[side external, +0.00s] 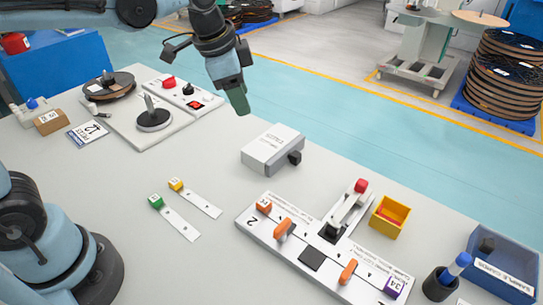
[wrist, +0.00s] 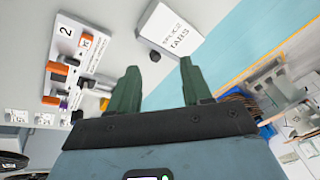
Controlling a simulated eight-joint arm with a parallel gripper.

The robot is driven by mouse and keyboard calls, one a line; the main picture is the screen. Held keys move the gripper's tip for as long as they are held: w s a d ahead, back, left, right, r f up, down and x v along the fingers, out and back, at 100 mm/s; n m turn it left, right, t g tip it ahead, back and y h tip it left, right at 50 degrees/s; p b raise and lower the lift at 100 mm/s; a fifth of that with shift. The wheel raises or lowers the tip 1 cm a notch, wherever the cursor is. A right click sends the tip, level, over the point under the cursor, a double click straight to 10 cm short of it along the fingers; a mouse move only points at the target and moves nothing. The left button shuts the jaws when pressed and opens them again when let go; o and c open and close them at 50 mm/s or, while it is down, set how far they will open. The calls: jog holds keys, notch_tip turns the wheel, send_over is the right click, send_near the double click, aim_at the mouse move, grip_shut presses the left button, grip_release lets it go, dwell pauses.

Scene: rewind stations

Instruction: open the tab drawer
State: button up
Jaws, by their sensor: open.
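The tab drawer looks to be the small white-topped grey box (side external: 272,148) in the middle of the table, with print on its lid. A dark knob (side external: 295,157) sticks out of its right-hand face, and no drawer gap shows there. In the wrist view the box (wrist: 172,30) lies beyond the fingers, with its knob (wrist: 155,56) between the fingertips in the picture. My gripper (side external: 240,103) hangs above the table, up and left of the box and apart from it. In the wrist view my gripper (wrist: 159,68) has its two green fingers apart with nothing between them.
A white station panel (side external: 325,245) with orange handles and a red-knobbed lever (side external: 361,186) stands in front of the box. A yellow bin (side external: 390,217) and a blue tray (side external: 503,260) are to the right. A reel station (side external: 155,118) is at back left. Bare table surrounds the box.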

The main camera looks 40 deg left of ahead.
jog(key=w+d+m+g, duration=0.2)
jog(key=w+d+m, duration=0.1)
jog(key=w+m, duration=0.15)
jog(key=m+g, duration=0.2)
jog(key=m, duration=0.3)
send_near(296, 154)
notch_tip(296, 154, down, 9)
jog(key=shift+s+d+f, duration=0.1)
jog(key=shift+d, duration=0.05)
grip_shut()
